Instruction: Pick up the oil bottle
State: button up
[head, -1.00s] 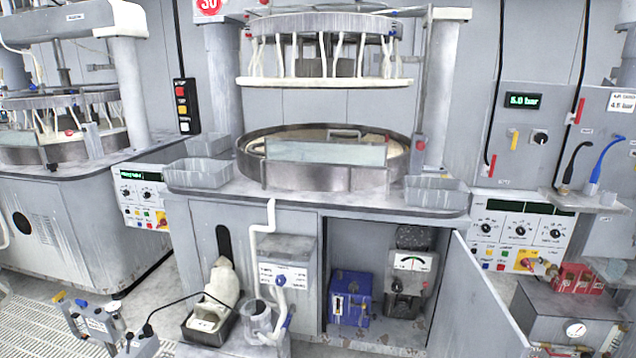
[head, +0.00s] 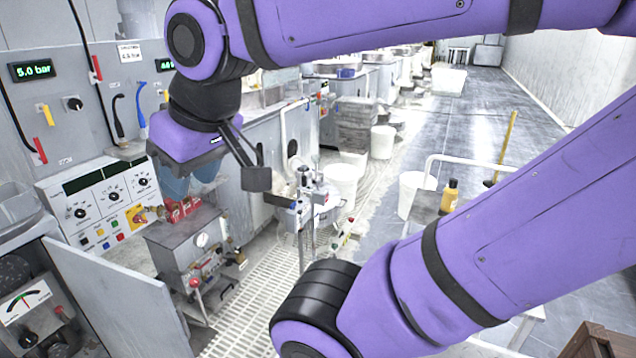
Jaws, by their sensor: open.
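A yellow bottle with a dark cap (head: 450,195), which looks like the oil bottle, stands upright on a small grey stand right of centre in the head view. My gripper (head: 254,177) is left of centre, well to the left of the bottle and apart from it.
An open cabinet door (head: 115,300) is at the lower left. A white bucket (head: 415,193) stands beside the bottle's stand.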

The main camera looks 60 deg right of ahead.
aim_at(450, 195)
jog(key=z, duration=2.8)
jog(key=u, duration=3.25)
jog(key=z, duration=3.25)
